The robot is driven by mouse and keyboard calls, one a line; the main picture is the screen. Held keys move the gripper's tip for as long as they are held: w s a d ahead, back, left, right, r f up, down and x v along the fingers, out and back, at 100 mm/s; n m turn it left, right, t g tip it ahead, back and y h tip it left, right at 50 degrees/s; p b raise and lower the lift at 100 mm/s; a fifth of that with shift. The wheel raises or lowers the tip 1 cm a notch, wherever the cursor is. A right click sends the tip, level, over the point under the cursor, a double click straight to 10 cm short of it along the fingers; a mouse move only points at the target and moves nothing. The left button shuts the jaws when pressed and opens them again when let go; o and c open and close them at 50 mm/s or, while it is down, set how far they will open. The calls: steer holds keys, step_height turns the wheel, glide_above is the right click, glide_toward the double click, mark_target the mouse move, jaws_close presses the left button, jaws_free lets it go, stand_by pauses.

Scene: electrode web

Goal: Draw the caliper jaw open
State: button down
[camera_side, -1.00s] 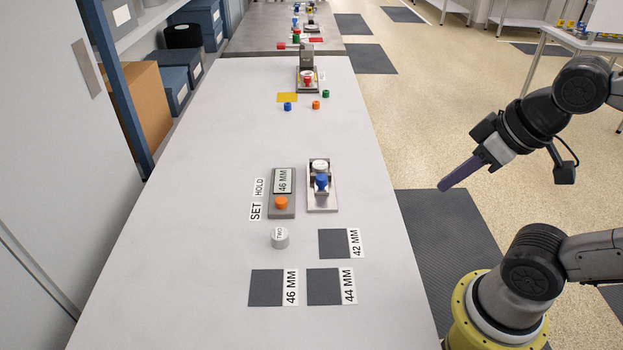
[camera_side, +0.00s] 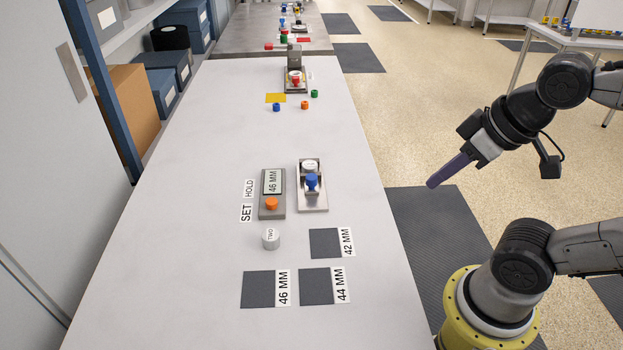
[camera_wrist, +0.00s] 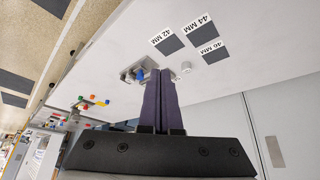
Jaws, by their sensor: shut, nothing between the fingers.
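The caliper (camera_side: 312,198) appears to be the metal fixture on the table, with a blue knob (camera_side: 312,181) in front of a white round piece (camera_side: 310,165). How far its jaw stands open is too small to tell. Left of it lies a grey readout block (camera_side: 272,208) with an orange knob, showing 46 MM. My gripper (camera_side: 431,185) is shut and empty, its purple fingers pointing down-left, right of and apart from the caliper. In the wrist view the fingers (camera_wrist: 161,71) partly cover the caliper's surroundings; its blue knob (camera_wrist: 140,73) shows beside them.
A white cylinder marked TWO (camera_side: 271,238) stands in front of the readout. Dark pads labelled 42 MM (camera_side: 325,243), 44 MM (camera_side: 316,288) and 46 MM (camera_side: 257,291) lie nearer the front. Another fixture (camera_side: 296,80) and small coloured knobs stand farther back. The table's left side is clear.

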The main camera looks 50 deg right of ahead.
steer(key=c, duration=1.2)
jaws_free()
steer(key=shift+r, duration=0.1)
steer(key=o, duration=0.5)
steer(key=r, duration=0.1)
steer(key=w+r, duration=0.1)
steer(key=r, duration=0.1)
steer(key=shift+w+r, duration=0.15)
steer(key=shift+w, duration=0.2)
steer(key=shift+c, duration=0.2)
steer(key=shift+o, duration=1.2)
steer(key=shift+n, duration=0.3)
steer(key=w+r, duration=0.1)
steer(key=w, duration=0.1)
steer(key=w+r, duration=0.2)
steer(key=shift+w+d+r, duration=0.15)
steer(key=shift+w+r, duration=0.05)
steer(key=shift+w, duration=0.1)
steer(key=g, duration=0.6)
glide_above(312, 177)
step_height(312, 177, down, 16)
step_height(312, 177, down, 13)
steer(key=shift+c, duration=0.3)
